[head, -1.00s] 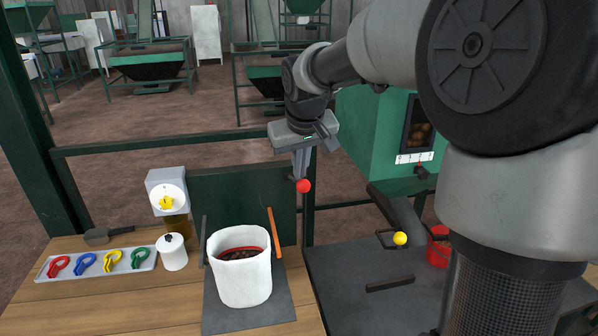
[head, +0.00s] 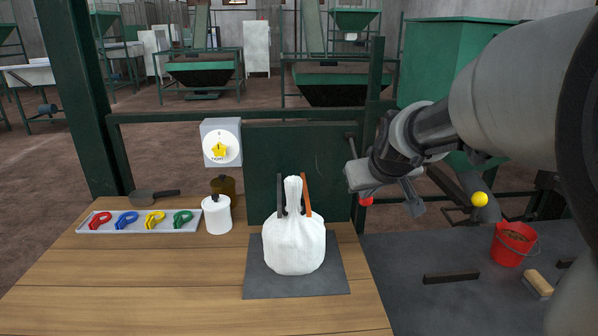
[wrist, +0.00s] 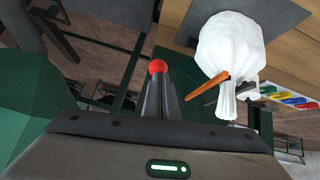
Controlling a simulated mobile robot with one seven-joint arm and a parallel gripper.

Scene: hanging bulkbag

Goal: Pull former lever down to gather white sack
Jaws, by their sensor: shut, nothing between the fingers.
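The white sack (head: 294,247) stands on a dark mat, its neck gathered into a narrow upright tuft between a dark former arm (head: 280,194) and an orange former arm (head: 308,196). It also shows in the wrist view (wrist: 230,50), beside the orange arm (wrist: 208,86). The former lever's red ball knob (head: 366,201) is right of the sack, low beside my gripper (head: 415,206). In the wrist view the knob (wrist: 157,66) appears at the tips of my gripper's shut fingers (wrist: 155,85). I cannot tell whether they touch. Most of the lever is hidden.
A gauge (head: 221,147) with a yellow star reads TIGHT. A tray (head: 137,229) of several coloured clips, a white jar (head: 217,214) and a scoop (head: 151,196) are left. A yellow knob (head: 480,199) and red bucket (head: 513,243) are right. The front wooden tabletop is clear.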

